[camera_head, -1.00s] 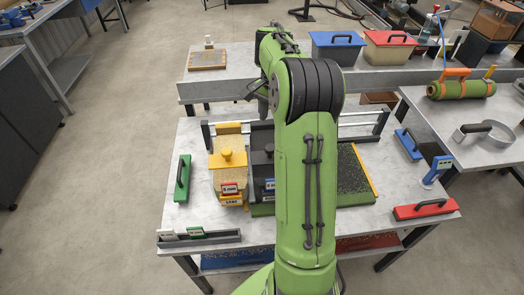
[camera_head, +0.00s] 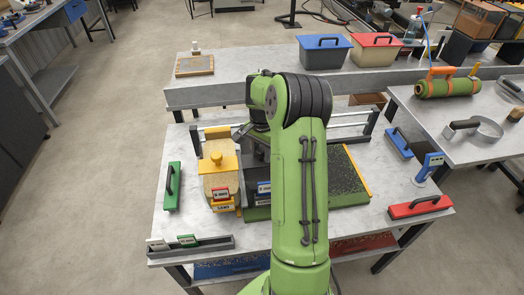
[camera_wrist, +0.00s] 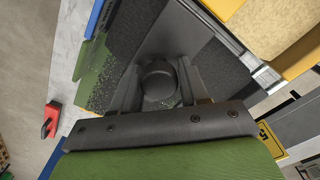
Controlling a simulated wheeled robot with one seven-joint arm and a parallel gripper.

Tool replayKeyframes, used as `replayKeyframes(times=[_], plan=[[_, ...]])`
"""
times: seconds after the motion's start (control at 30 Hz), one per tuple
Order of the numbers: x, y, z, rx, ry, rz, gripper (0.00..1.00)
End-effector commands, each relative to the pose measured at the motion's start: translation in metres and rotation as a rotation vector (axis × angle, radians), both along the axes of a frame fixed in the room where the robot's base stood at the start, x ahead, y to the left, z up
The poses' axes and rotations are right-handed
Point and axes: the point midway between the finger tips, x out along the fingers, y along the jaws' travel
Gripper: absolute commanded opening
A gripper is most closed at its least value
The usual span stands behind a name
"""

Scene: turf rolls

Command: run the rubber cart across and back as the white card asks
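The dark rubber cart (camera_head: 262,188) stands on the table beside the yellow sand cart (camera_head: 220,181), partly hidden behind my arm. Its round dark knob (camera_wrist: 158,82) shows in the wrist view between the two fingers of my gripper (camera_wrist: 160,78). The fingers are apart, one on each side of the knob; firm contact cannot be made out. In the head view my gripper (camera_head: 243,131) is low over the rubber cart.
A dark granular turf strip (camera_head: 345,177) lies right of my arm. Rails (camera_head: 350,125) run behind the carts.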

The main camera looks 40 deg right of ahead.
Motion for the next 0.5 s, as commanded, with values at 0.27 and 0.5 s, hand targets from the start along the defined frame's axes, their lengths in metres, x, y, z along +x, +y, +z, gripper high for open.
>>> replayKeyframes(times=[0.27,0.5], plan=[[0.0001,-0.0002,0.0005,-0.001,-0.001,0.0,0.01],[0.0002,-0.0009,0.0008,-0.002,-0.001,-0.001,0.0]])
